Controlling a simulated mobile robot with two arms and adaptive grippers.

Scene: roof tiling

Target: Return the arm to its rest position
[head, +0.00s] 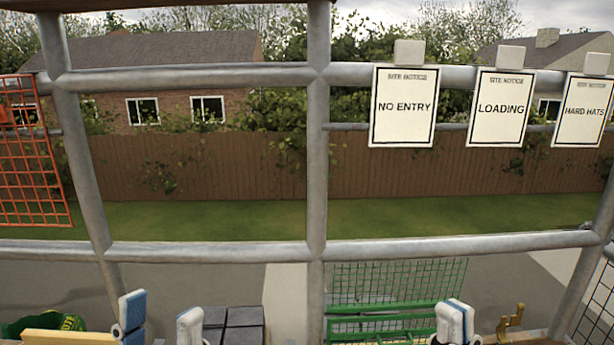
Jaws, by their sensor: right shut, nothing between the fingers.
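My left gripper (161,312) shows at the bottom left of the head view. Its two pale, blue-edged fingers stand well apart, with nothing visible between them. My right gripper (455,318) shows at the bottom right with its fingers together and nothing held. Both grippers are cut off by the lower picture edge, so the arms behind them are hidden.
Grey scaffold rails (430,247) and posts stand ahead, with three site signs (404,105) hanging at the upper right. Low down are dark grey tiles (245,318), a green wire rack (375,308), a brass-coloured bracket (510,320), a green container (40,322) and a wooden board (65,338).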

